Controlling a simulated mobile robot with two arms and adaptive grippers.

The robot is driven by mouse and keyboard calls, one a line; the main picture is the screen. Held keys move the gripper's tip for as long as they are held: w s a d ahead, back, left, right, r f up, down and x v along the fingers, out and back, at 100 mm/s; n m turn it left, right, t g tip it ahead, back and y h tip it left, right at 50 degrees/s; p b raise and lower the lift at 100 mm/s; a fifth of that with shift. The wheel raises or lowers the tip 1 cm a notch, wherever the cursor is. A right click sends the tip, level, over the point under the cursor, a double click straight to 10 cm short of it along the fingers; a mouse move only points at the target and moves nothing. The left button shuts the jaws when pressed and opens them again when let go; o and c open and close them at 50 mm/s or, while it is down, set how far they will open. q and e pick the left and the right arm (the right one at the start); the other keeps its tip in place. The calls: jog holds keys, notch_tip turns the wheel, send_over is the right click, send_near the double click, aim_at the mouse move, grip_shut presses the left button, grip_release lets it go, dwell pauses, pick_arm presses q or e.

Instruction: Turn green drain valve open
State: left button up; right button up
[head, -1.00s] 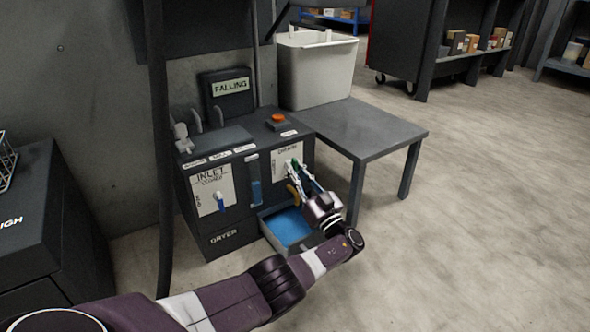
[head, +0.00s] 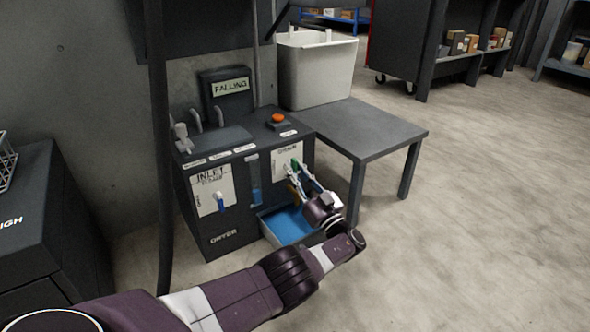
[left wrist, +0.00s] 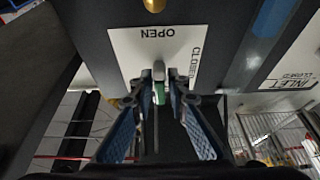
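The green drain valve handle (head: 295,162) is on the white drain plate (head: 280,164) at the right of the dryer's front. In the left wrist view the green handle (left wrist: 159,93) shows below a grey knob, with the plate (left wrist: 125,45) behind it, reading OPEN upside down and CLOSED sideways at the right. My left gripper (head: 303,172) is at the handle. In the left wrist view its fingers (left wrist: 159,98) stand apart on either side of the handle, with gaps visible. The handle's exact angle is hard to tell. My right gripper is not in view.
A drain tray with blue inside (head: 264,231) sits below the valve. A blue inlet handle (head: 220,203) is at the left. Open floor lies further right.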

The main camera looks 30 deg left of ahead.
pick_arm(q)
jog(key=shift+o, duration=1)
jog(key=v, duration=0.7)
jog(key=shift+d, duration=0.2)
jog(key=shift+s+f, duration=0.1)
jog(key=shift+f, duration=0.05)
